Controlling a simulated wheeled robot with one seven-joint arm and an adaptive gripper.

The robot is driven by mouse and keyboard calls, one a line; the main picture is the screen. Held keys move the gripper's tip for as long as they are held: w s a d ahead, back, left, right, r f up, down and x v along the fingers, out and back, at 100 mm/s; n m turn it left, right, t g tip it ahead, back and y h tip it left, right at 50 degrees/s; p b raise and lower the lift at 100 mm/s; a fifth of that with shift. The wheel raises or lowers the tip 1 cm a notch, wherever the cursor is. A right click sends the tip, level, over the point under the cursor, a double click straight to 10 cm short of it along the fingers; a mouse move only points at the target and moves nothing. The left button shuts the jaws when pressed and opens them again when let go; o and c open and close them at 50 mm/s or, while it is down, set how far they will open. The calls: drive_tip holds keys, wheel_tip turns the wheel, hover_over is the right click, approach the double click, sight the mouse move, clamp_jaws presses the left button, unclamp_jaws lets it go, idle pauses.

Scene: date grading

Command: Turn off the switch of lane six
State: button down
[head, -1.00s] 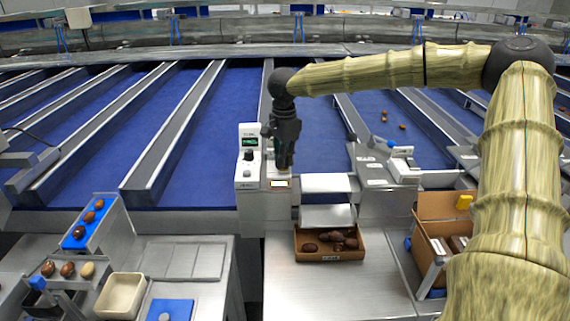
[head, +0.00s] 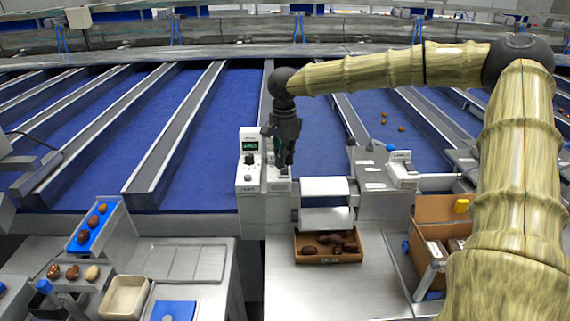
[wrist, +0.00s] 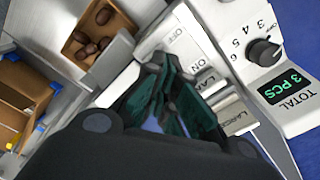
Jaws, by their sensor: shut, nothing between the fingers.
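In the head view my gripper (head: 287,160) hangs down over the lower step of a pale control box (head: 250,205) in the middle of the row. In the wrist view the shut, dark green fingers (wrist: 162,85) are over the box's sloping switch plate (wrist: 186,38), which carries the words OFF and ON. The switch lever itself is hidden behind the fingers, so its position and any contact cannot be told. A lane label (wrist: 232,115) below the ON mark is partly covered, and its number is not readable.
Beside the plate is a black knob (wrist: 263,52) with numbers around it and a display (wrist: 286,88) reading 3 PCS. A date box (head: 328,259) stands on the steel table in front. A second control unit (head: 403,172) stands to the right, with an open carton (head: 425,208) before it.

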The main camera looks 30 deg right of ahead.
sight(285, 171)
drive_tip(key=shift+r+p, duration=2.2)
drive_tip(key=shift+r, duration=0.1)
